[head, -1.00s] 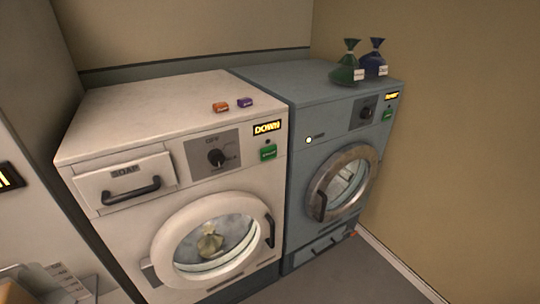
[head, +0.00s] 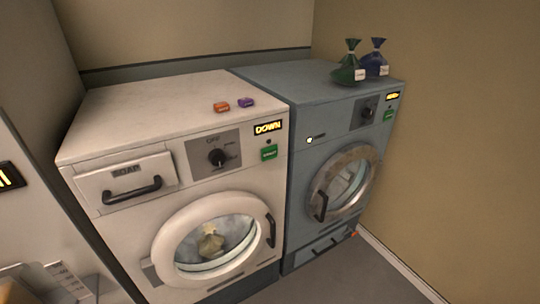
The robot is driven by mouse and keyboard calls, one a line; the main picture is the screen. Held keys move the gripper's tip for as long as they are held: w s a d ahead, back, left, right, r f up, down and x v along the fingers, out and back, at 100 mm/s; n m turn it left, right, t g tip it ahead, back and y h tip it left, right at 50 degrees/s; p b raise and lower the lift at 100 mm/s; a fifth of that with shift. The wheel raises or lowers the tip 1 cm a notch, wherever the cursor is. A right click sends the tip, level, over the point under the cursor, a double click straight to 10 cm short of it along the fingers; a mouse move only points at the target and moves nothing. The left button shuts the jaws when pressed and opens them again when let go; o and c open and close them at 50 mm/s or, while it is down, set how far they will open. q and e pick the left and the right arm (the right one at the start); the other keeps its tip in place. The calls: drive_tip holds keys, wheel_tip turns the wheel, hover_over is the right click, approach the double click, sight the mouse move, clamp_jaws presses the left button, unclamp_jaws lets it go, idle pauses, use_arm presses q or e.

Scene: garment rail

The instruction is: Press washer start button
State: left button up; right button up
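The white washer (head: 120,110) stands at the left of the pair, with its round door (head: 212,242) closed. A yellowish bag-like item (head: 211,242) shows behind the door glass. The green start button (head: 269,152) is on the upper right of its front, under a lit display (head: 268,128) reading "DOWN". A black dial (head: 217,158) sits left of the button, and a soap drawer (head: 126,183) is further left, shut. Neither of my grippers is in the head view.
A blue-grey machine (head: 300,85) stands against the washer's right side, with its own green button (head: 389,115) and round door (head: 344,180). A green bag (head: 349,65) and a blue bag (head: 375,60) stand on it. An orange block (head: 221,107) and a purple block (head: 246,102) lie on the washer's top.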

clamp_jaws()
drive_tip(key=shift+a, duration=0.1)
idle(1.1)
